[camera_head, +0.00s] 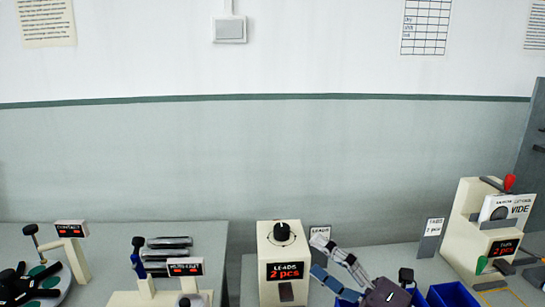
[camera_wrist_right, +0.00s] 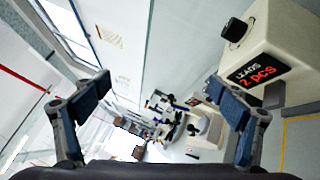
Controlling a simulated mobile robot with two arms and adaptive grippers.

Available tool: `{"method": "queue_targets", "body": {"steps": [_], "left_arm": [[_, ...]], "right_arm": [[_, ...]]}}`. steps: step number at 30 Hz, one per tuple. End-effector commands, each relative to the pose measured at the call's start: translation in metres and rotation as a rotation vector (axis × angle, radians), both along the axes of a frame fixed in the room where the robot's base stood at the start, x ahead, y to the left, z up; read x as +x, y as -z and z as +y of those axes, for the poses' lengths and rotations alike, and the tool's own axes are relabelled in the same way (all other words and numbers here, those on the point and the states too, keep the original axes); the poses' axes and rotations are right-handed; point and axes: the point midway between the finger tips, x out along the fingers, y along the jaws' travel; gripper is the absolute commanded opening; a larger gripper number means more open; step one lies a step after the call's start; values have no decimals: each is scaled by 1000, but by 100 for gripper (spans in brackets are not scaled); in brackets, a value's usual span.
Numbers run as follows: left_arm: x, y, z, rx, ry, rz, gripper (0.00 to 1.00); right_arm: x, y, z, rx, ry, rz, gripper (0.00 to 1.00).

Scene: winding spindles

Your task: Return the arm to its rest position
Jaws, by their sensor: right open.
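My right gripper (camera_head: 335,264) is in the lower middle of the head view, just right of the cream LEADS box (camera_head: 283,251). In the right wrist view the same gripper (camera_wrist_right: 150,100) shows its two blue-padded fingers spread wide with nothing between them. The LEADS box also shows in the wrist view (camera_wrist_right: 275,40), beyond the right-hand finger, with a black knob and a red "2 pcs" display. I cannot tell from these views whether the gripper touches the box. My left gripper is not in view.
Blue bins (camera_head: 452,294) stand right of my right gripper. A cream machine with a red knob (camera_head: 480,232) is at the far right. A HIPOT-like display unit (camera_head: 185,267) and a CONTACT station (camera_head: 72,245) stand on the left bench. A gap separates the benches.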

Motion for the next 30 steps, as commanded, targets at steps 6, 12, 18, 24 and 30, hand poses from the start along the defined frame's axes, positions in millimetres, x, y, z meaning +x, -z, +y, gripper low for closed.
{"method": "queue_targets", "body": {"steps": [6, 12, 18, 24, 30], "left_arm": [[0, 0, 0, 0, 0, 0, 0], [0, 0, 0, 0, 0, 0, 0], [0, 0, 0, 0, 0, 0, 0], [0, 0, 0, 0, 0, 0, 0], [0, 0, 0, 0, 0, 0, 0]], "right_arm": [[6, -18, -64, 502, 260, 151, 89], [1, 41, -137, 873, 564, 412, 89], [-46, 152, -179, 1130, 894, 780, 89], [-137, 257, -169, 1240, 1186, 1205, 89], [-223, 308, -138, 1229, 1362, 1544, 89]]}}
